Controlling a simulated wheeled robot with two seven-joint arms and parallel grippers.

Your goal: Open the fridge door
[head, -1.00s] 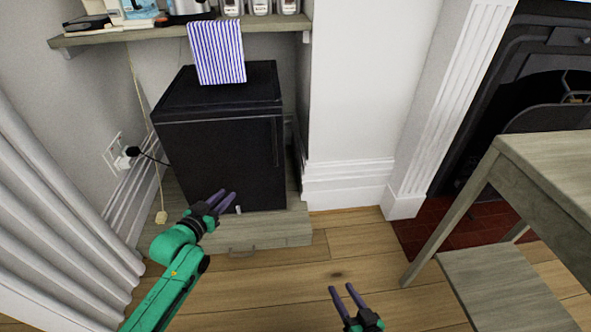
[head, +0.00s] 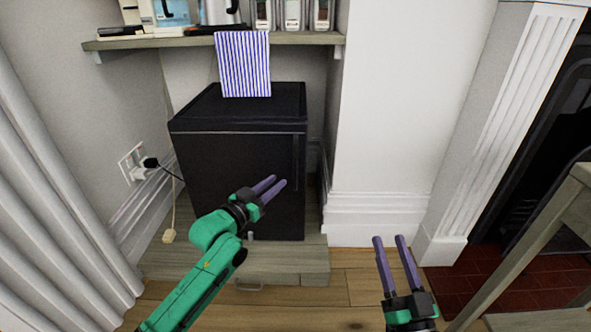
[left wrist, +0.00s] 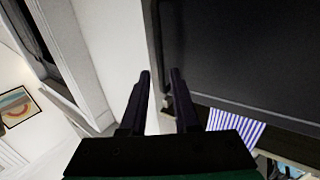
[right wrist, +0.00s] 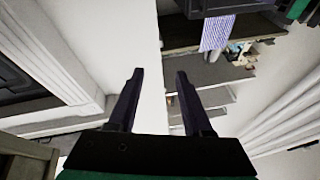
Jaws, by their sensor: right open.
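The black fridge (head: 225,165) stands under a wall shelf, its door shut. A slim vertical handle (head: 296,163) runs along the door's right edge. My left gripper (head: 272,183) is in front of the door, left of the handle and apart from it. Its fingers are parted with nothing between them. In the left wrist view the dark fridge front (left wrist: 250,50) fills the upper right, beyond the fingers (left wrist: 159,74). My right gripper (head: 389,239) is open and empty, right of the fridge before the white wall. It also shows open in the right wrist view (right wrist: 160,72).
A striped towel (head: 243,65) hangs from the shelf (head: 190,42) over the fridge top. The fridge stands on a low wooden platform (head: 300,262). A curtain (head: 50,200) is at left, a wooden table (head: 545,235) at right. Floor between is clear.

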